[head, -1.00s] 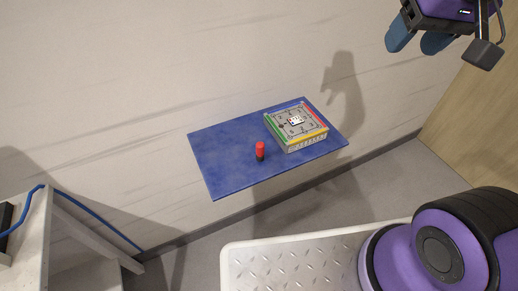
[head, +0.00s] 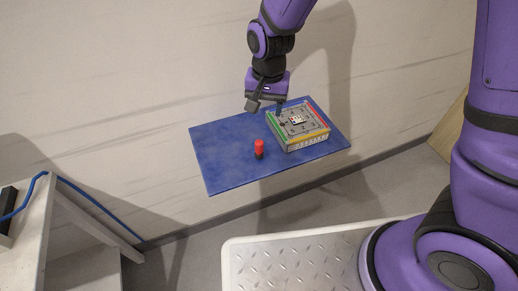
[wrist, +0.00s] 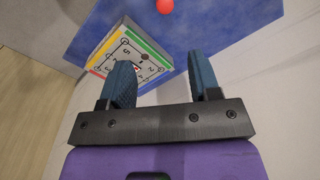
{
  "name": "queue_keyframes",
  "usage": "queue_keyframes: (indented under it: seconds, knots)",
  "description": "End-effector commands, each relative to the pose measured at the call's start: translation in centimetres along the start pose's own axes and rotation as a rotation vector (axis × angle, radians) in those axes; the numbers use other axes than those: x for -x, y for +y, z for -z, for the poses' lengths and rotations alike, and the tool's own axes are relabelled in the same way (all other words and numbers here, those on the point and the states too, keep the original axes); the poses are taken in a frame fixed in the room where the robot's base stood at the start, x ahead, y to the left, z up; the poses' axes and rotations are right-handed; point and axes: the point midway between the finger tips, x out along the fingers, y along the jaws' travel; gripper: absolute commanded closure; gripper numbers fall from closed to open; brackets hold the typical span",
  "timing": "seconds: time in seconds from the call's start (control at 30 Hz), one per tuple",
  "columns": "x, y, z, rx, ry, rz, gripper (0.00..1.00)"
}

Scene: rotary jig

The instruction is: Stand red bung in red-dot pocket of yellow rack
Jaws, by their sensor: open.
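The red bung (head: 259,147), with a dark lower end, stands upright on the blue board, left of the jig box. Its red top also shows at the upper edge of the wrist view (wrist: 165,5). The jig box (head: 291,131) has a pale numbered top with green, red and yellow edge strips; the yellow strip (head: 308,141) faces the front. A small white piece with dots (head: 297,119) sits mid-top; I cannot make out a red-dot pocket. My gripper (wrist: 162,75) is open and empty, above the board's back edge. Its left finger hides part of the box in the wrist view.
The blue board (head: 220,165) is fixed against a pale wall, with bare room left of the bung. A grey bench with a blue cable (head: 90,215) stands at the lower left. My tread-plate base and purple column fill the lower right.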

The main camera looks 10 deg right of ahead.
Motion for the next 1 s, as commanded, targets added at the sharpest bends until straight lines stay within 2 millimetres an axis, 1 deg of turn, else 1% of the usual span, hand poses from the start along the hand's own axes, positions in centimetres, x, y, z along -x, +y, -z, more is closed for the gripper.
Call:
queue_keyframes:
  seconds: [0.03,0.1,0.27,0.6,0.87,1.0]
  knots:
    - [-1.4,-0.6,-0.4,-0.003,-0.01,-0.015,0.43]
    - [-2.8,-1.3,-0.7,-0.012,-0.015,-0.025,0.43]
    - [-4.5,-2.0,-1.0,-0.024,-0.02,-0.038,0.43]
    - [-9.0,-1.8,-1.2,-0.025,-0.022,-0.041,0.43]
    - [-10.7,-1.6,-1.2,-0.025,-0.021,-0.039,0.43]
    - [-12.6,-1.0,-1.2,-0.027,-0.023,-0.041,0.43]
